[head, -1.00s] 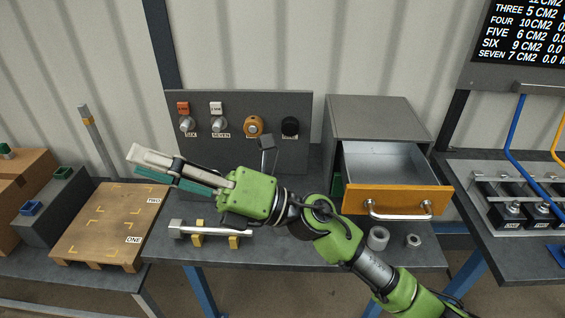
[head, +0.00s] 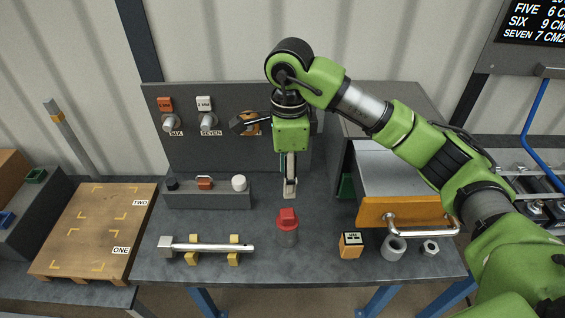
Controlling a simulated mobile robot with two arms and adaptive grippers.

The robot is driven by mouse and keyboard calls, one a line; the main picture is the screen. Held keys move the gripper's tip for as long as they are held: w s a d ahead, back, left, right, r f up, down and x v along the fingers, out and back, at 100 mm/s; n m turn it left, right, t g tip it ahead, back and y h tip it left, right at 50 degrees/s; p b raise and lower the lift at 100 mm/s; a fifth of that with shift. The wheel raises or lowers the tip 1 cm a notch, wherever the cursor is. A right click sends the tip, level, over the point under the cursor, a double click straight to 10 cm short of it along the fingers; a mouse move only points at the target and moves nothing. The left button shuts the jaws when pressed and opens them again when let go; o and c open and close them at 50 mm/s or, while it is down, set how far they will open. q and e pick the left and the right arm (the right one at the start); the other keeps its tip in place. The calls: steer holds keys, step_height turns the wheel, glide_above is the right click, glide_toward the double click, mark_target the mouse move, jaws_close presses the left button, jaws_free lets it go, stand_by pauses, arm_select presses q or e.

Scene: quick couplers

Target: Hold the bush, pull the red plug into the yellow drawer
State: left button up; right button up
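The red plug (head: 288,217) sits on top of the grey cylindrical bush (head: 287,238), which stands upright on the grey bench. The yellow drawer (head: 375,214), orange-yellow at its front, is pulled open from the grey cabinet. My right gripper (head: 290,195) points down just behind and above the red plug, apart from it in the picture. Its fingers are seen edge-on, so the gap between them is hidden. My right forearm covers part of the cabinet and the drawer. My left gripper is not in view.
A hammer-like tool (head: 205,247) lies on yellow rests at the left. A low grey rack (head: 215,198) stands behind it. A panel (head: 225,150) stands behind.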

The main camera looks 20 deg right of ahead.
steer(key=f, duration=0.2)
steer(key=s+f+p, duration=0.1)
steer(key=f, duration=0.1)
steer(key=shift+s+f, duration=0.1)
steer(key=shift+f, duration=0.1)
step_height(320, 180, down, 8)
steer(key=shift+r+p, duration=0.25)
steer(key=shift+p, duration=0.95)
steer(key=shift+w+f, duration=0.2)
steer(key=shift+f, duration=0.55)
steer(key=shift+c, duration=0.3)
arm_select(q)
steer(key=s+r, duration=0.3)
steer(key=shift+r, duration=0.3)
arm_select(e)
steer(key=c, duration=1.1)
arm_select(q)
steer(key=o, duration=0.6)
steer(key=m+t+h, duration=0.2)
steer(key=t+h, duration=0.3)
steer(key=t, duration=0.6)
glide_toward(286, 236)
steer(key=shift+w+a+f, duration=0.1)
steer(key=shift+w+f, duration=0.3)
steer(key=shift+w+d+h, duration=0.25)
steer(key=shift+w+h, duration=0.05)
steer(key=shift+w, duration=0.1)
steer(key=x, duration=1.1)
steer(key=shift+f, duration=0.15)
